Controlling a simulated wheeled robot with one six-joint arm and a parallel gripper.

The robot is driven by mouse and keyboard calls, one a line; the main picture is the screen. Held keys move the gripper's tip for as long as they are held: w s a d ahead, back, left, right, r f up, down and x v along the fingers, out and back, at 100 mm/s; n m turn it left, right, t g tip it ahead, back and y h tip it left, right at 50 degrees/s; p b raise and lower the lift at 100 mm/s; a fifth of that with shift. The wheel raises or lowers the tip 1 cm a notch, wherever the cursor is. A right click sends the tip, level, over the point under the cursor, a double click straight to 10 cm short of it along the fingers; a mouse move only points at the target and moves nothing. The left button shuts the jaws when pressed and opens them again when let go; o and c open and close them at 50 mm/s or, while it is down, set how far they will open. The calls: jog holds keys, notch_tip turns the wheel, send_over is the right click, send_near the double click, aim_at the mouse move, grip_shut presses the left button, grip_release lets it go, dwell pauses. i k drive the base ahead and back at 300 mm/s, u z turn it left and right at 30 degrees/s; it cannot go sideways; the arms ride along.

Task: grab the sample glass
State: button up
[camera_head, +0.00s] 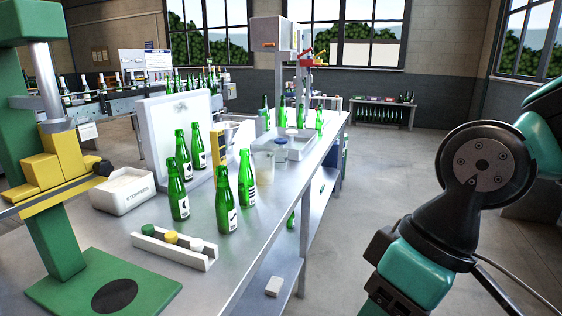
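My arm is at the right, above the floor and well apart from the bench. Its dark joint and teal link show. No gripper fingers can be made out.
Several green bottles (226,200) stand between the near bench and the cylinder. A grey tray (301,151) lies beyond it. A stoppers box (122,193), a cap holder (171,250) and a green press (60,160) occupy the left. The floor right of the bench (345,200) is clear.

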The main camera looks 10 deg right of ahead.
aim_at(281, 160)
jog(key=z, duration=1.1)
jog(key=i, duration=3.75)
jog(key=u, duration=4.15)
